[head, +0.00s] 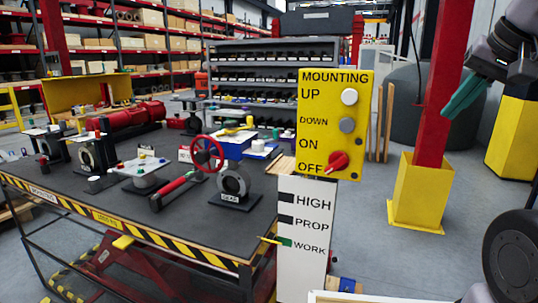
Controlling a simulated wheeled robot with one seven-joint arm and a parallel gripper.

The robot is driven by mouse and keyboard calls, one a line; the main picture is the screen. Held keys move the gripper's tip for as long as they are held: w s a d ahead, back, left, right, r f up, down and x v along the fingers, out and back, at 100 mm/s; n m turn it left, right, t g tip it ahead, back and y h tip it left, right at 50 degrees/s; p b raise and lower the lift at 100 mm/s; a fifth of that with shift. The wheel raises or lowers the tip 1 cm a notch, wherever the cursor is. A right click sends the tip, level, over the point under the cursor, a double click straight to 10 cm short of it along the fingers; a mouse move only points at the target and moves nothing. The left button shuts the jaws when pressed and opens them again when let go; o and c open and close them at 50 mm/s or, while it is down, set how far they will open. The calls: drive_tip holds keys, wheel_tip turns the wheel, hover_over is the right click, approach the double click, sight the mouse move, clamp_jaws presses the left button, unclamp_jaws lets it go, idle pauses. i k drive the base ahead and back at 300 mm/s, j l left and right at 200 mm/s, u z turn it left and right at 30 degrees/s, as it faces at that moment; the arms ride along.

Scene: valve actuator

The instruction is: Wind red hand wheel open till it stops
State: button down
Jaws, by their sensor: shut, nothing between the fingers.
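The red hand wheel (206,154) stands upright on the dark workbench, left of the yellow control panel. My gripper (458,102) is at the upper right, in front of the red post and far to the right of the wheel. Its green fingers are shut and hold nothing. The wheel is not touched by anything of mine.
A yellow panel (334,97) with buttons and a red knob stands on a white post (305,235) right of the bench (150,220). A red pillar (446,90) in a yellow guard (418,195) stands further right. Grey floor lies open between them.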

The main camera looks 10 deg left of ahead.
sight(203, 156)
drive_tip(key=u, duration=1.3)
